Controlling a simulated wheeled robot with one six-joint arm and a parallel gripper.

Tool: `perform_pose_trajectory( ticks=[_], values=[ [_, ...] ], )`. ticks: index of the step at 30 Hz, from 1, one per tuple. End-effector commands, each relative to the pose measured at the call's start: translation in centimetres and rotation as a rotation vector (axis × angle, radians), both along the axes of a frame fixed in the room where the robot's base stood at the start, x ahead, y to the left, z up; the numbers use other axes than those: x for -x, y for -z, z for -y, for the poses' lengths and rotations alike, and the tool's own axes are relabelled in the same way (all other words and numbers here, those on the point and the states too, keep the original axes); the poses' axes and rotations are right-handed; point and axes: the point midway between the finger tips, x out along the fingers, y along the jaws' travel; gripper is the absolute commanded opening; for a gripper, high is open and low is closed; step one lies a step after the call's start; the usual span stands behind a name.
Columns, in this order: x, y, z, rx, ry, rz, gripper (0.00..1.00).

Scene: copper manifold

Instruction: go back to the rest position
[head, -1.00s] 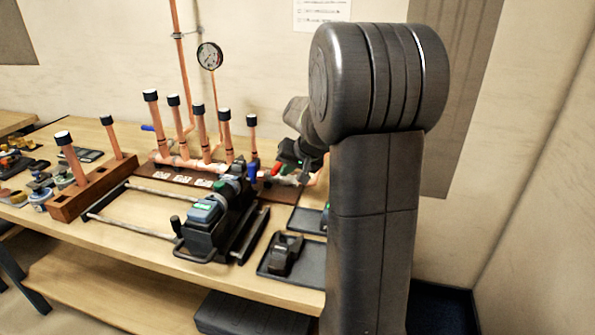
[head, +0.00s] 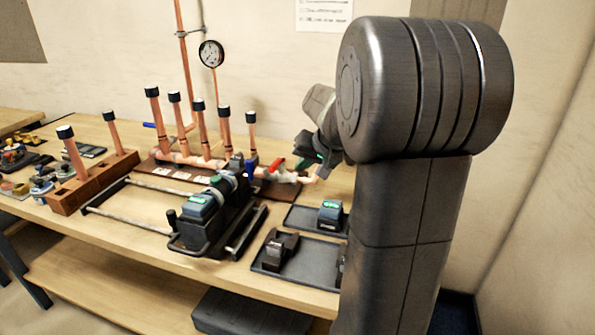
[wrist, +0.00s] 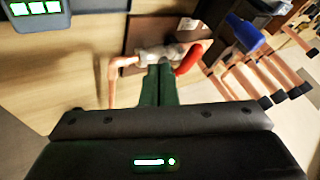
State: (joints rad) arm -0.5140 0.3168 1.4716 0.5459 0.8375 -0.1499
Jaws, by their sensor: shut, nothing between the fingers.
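My gripper (wrist: 159,84) shows in the wrist view with its two green fingers together and nothing between them. In the head view my gripper (head: 309,150) is held in the air above the bench, just right of the manifold's red-handled valve. The copper manifold (head: 200,160) stands on a dark wooden base, with several upright black-capped pipes. Its red valve handle (wrist: 190,58) lies just beyond the fingertips in the wrist view; the gap to it is hard to judge.
A press tool on a sliding rail frame (head: 205,215) stands at the front of the bench (head: 150,240). Dark trays (head: 310,258) with devices lie to its right. A wooden pipe rack (head: 95,185) stands at left. A gauge (head: 211,53) hangs on the wall pipe.

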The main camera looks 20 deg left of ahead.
Motion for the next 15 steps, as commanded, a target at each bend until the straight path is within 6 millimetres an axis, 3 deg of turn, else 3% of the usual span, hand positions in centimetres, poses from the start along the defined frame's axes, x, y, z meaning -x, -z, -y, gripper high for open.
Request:
perform_pose_trajectory(
  ticks=[7,15],
  values=[
    [1.4,-3.2,2.3,0.000,0.002,0.004,0.00],
    [1.9,-4.2,3.1,0.001,0.002,0.001,0.00]
  ],
)
